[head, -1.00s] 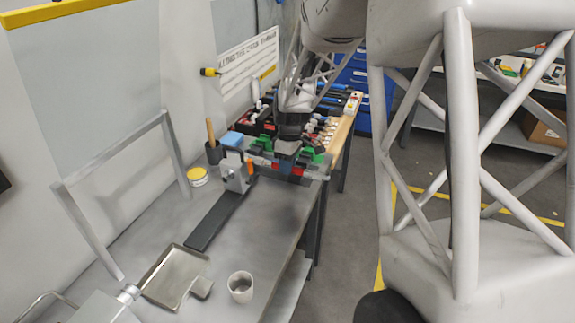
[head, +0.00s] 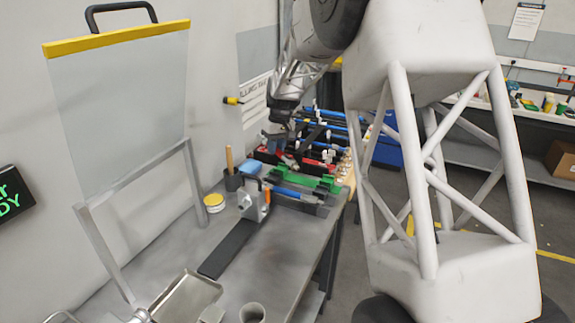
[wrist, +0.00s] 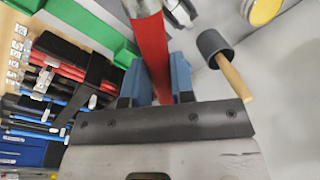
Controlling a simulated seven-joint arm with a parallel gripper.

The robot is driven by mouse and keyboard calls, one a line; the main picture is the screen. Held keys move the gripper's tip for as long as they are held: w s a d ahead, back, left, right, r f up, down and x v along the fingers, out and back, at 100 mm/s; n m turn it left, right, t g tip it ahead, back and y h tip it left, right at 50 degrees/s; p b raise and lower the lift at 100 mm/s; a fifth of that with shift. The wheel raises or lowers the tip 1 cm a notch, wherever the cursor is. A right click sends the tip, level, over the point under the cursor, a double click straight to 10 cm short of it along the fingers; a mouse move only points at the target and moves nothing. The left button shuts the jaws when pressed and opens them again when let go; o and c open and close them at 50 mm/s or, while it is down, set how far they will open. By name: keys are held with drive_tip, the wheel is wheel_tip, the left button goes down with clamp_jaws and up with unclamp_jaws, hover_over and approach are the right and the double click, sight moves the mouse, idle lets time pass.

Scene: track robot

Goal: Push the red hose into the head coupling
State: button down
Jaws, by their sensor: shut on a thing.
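The red hose (wrist: 151,50) is clamped between the blue fingers of my gripper (wrist: 153,80) in the wrist view. A metal fitting (wrist: 140,6) shows at its upper end, cut by the picture's top edge. In the head view my gripper (head: 276,132) is above the rear part of the bench, near the hose rack, and the held hose is hard to make out there. A grey metal block with an orange part (head: 254,200) stands on the bench by the green holders (head: 318,183). I cannot tell for certain which part is the head coupling.
A rack of red, blue and black hoses (wrist: 62,85) lies to the left in the wrist view. A tall clear panel (head: 120,110) stands at left.

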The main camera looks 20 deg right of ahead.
drive_tip(key=w+a+r+m, duration=0.2)
drive_tip(key=w+a+r, duration=0.1)
drive_tip(key=w+r, duration=0.15)
drive_tip(key=s+a+n+g, duration=0.1)
drive_tip(key=s+a+n, duration=0.4)
drive_tip(key=s, duration=0.5)
drive_tip(key=s+a+n+g, duration=0.1)
drive_tip(key=s+a+n, duration=0.4)
drive_tip(key=s, duration=0.5)
drive_tip(key=s+a+f+n+h, duration=0.1)
drive_tip(key=s+a+f+n, duration=0.3)
drive_tip(key=n, duration=0.1)
drive_tip(key=s+a+f+n+h, duration=0.1)
drive_tip(key=s+a+f+n, duration=0.2)
drive_tip(key=a+f+n, duration=0.1)
drive_tip(key=s+a+f+n+t, duration=0.1)
drive_tip(key=s+a+f+n, duration=0.3)
drive_tip(key=a+n, duration=0.2)
drive_tip(key=shift+s+a+f+n+h, duration=0.1)
drive_tip(key=shift+s+a+n+h, duration=0.25)
drive_tip(key=shift+n, duration=0.35)
drive_tip(key=shift+w+d, duration=0.1)
drive_tip(key=shift+d, duration=0.05)
drive_tip(key=shift+s+a, duration=2.05)
drive_tip(key=shift+s+a, duration=1)
